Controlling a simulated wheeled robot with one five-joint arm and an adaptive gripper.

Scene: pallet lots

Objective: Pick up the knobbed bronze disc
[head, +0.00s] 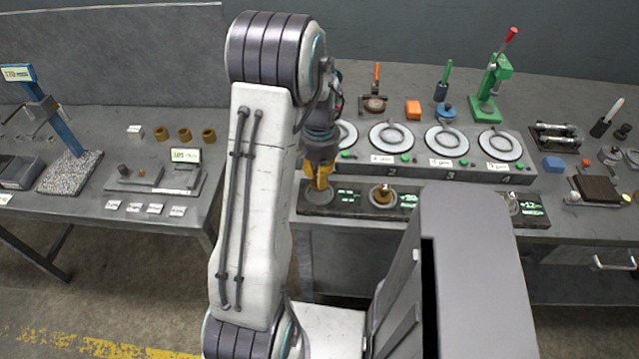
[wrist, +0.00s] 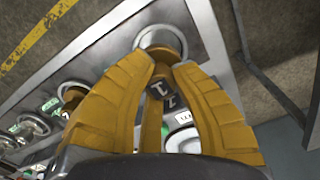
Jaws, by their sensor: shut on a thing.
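My gripper (head: 318,178) points down over the left end of the dark scale strip in the head view. In the wrist view its yellow fingers (wrist: 166,66) are closed on a small bronze piece, which I take for the knobbed bronze disc (wrist: 165,48). The fingers hide most of it, and its knob cannot be made out. A round pale pan (wrist: 155,36) lies right behind it; I cannot tell whether the disc touches it. Another bronze, knobbed piece (head: 383,194) sits on the middle pan in the head view.
Several round plates (head: 445,139) stand on a grey block behind the strip. A green press (head: 490,88), an orange block (head: 413,110) and a blue block (head: 552,164) stand farther back and right. A left bench (head: 100,205) holds several bronze rings (head: 184,134).

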